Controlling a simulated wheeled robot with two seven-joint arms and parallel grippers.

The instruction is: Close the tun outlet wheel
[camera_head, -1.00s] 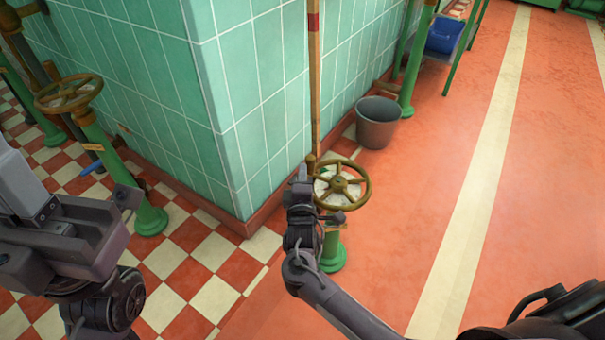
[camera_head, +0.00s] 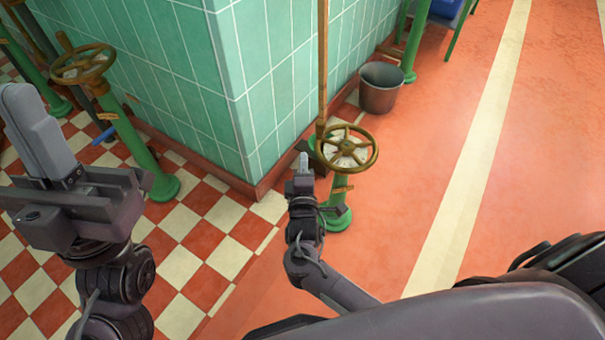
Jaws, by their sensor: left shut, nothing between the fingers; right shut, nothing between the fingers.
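A brass-coloured handwheel (camera_head: 370,158) with spokes and a pale disc under it stands on a green pedestal (camera_head: 338,215) near the tiled wall corner. A second brass handwheel (camera_head: 107,62) stands on another green pedestal at the left. I cannot read a label on either. My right gripper (camera_head: 303,160) is shut and empty, just left of the nearer wheel's rim. I cannot tell whether it touches the rim. My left gripper (camera_head: 28,108) is shut and empty at the left, pointing up, in front of the further wheel in the picture and apart from it.
A green tiled wall corner (camera_head: 235,100) stands between the two wheels. A wooden pole (camera_head: 322,60) leans upright behind the nearer wheel. A grey bucket (camera_head: 380,90) and a blue container (camera_head: 443,8) are further back. The red floor (camera_head: 430,140) at the right is clear.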

